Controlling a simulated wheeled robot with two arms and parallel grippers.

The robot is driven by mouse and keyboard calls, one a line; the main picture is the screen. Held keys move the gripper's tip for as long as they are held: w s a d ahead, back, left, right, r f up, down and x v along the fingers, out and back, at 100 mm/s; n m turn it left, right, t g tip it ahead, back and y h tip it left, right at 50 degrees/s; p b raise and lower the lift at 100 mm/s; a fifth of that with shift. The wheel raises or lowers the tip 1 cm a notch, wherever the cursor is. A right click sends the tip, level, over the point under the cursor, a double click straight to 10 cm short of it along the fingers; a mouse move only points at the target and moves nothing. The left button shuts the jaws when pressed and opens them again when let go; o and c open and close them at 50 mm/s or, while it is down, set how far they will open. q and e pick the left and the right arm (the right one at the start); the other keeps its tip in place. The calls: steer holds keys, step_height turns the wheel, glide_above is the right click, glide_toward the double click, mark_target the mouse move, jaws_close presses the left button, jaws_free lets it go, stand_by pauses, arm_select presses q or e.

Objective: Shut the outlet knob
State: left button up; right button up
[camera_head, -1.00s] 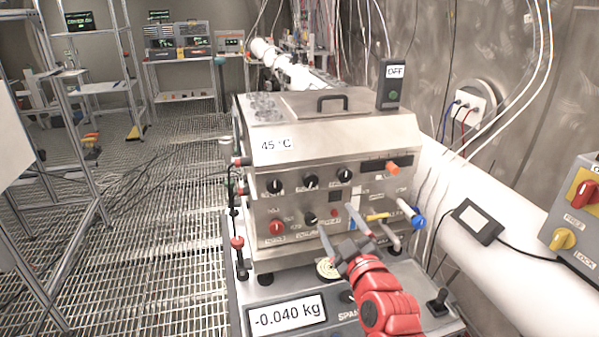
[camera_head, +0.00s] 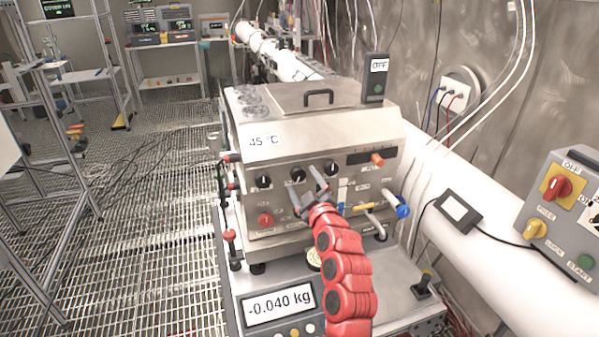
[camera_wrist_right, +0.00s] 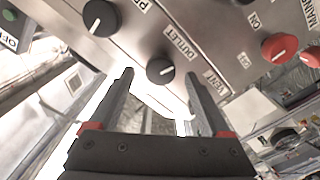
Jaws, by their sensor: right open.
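The outlet knob (camera_wrist_right: 160,70) is a round black knob with a pale pointer line, beside the label OUTLET (camera_wrist_right: 178,42) on the steel panel in the right wrist view. My right gripper (camera_wrist_right: 159,74) is open, its two dark fingers on either side of the knob in that view. I cannot tell whether they touch it. In the head view my right gripper (camera_head: 304,188) is in front of the steel machine's (camera_head: 320,128) knob panel, and I cannot make out the outlet knob there. My left gripper is not in view.
Other black knobs (camera_head: 263,181) and a red knob (camera_head: 265,219) sit close by on the panel. A scale display (camera_head: 279,304) is below. A white pipe (camera_head: 470,230) runs along the right.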

mark_target(300, 177)
steer(key=shift+p+x, duration=0.5)
steer(key=shift+x, duration=1.1)
steer(key=shift+w, duration=0.2)
steer(key=shift+c, duration=0.4)
jaws_close()
